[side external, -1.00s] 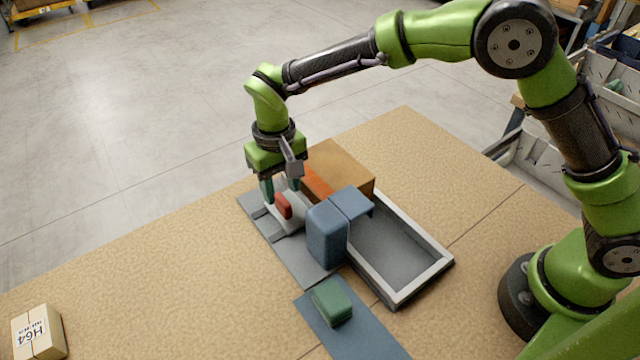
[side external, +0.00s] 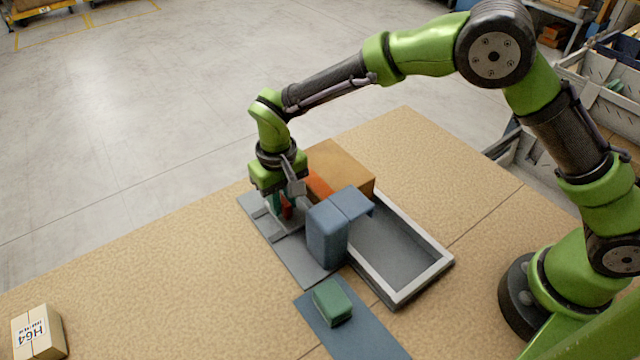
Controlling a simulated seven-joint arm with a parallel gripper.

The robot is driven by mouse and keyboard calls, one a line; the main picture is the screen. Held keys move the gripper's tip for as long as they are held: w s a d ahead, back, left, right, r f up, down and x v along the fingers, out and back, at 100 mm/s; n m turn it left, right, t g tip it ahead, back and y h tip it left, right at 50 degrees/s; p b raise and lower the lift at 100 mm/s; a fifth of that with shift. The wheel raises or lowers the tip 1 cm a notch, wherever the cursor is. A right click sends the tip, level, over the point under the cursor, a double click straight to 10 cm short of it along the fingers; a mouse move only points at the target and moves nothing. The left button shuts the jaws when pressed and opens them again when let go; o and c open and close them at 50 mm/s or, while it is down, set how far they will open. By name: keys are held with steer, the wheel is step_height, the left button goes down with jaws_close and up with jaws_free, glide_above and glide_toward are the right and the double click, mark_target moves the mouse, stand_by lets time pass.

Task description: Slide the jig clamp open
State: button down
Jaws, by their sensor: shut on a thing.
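The jig has a grey rail plate (side external: 300,262) lying along the left side of a pale-rimmed grey tray (side external: 425,277). A small pale slide with a red grip (side external: 287,211) sits on the far part of this plate, mostly hidden by my gripper. My gripper (side external: 282,208) points down over it, with its fingers shut on the red grip. A blue clamp block (side external: 328,235) stands nearer on the plate, its top reaching over the tray. A brown block (side external: 345,169) with an orange strip (side external: 319,184) sits at the tray's far end.
A green block (side external: 333,301) lies on a blue-grey mat (side external: 352,330) in front of the jig. A labelled box (side external: 38,332) stands at the table's near left. Bins (side external: 600,85) stand off the table at the right.

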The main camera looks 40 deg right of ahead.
steer(key=shift+a, duration=1.85)
steer(key=c, duration=1)
jaws_free()
steer(key=shift+c, duration=0.2)
steer(key=shift+d, duration=0.1)
steer(key=shift+r, duration=0.3)
step_height(320, 180, up, 16)
steer(key=shift+r, duration=0.2)
